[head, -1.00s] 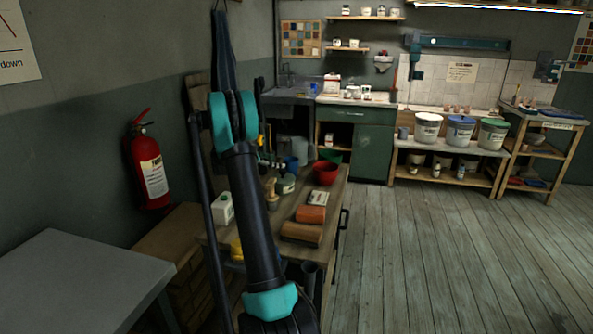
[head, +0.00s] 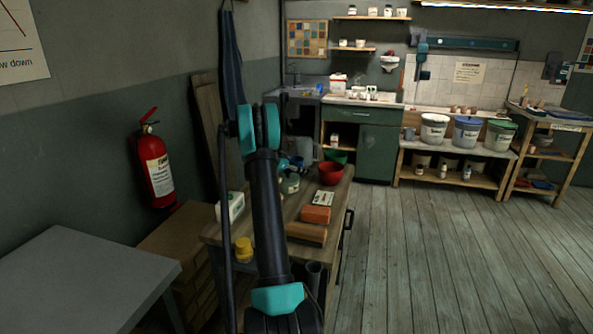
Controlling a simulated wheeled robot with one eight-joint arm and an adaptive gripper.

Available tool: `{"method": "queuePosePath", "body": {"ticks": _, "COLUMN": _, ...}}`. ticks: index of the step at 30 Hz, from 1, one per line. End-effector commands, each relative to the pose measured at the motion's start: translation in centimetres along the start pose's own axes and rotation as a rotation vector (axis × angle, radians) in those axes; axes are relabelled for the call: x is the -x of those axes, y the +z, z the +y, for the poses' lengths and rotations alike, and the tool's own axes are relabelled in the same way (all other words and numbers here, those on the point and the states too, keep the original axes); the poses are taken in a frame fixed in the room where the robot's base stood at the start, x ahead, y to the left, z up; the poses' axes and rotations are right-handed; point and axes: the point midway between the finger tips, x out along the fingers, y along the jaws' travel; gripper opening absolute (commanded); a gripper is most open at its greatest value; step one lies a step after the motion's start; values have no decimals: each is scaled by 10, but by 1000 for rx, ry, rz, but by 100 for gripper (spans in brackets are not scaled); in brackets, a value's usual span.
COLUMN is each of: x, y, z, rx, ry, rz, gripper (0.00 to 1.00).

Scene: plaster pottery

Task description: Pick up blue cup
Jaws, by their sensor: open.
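My arm rises from the bottom centre to a teal elbow and hides part of the table. My gripper's fingers cannot be made out behind the arm.
Clay-coloured blocks (head: 316,214), a yellow jar (head: 243,250) and a white carton (head: 231,206) share the worktable. A grey table (head: 85,275) stands at left, with a red fire extinguisher (head: 156,168) behind it. The plank floor (head: 430,255) at right is clear.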

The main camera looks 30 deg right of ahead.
Motion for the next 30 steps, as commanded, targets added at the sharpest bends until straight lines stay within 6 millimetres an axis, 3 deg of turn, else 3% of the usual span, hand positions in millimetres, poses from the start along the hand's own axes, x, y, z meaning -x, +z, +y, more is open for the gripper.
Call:
{"method": "queuePosePath", "body": {"ticks": 7, "x": -4, "y": 0, "z": 0, "rx": 0, "ry": -2, "rz": 0, "gripper": 78}}
{"method": "queuePosePath", "body": {"ticks": 21, "x": -4, "y": 0, "z": 0, "rx": 0, "ry": -1, "rz": 0, "gripper": 21}}
{"method": "queuePosePath", "body": {"ticks": 30, "x": -4, "y": 0, "z": 0, "rx": 0, "ry": -1, "rz": 0, "gripper": 16}}
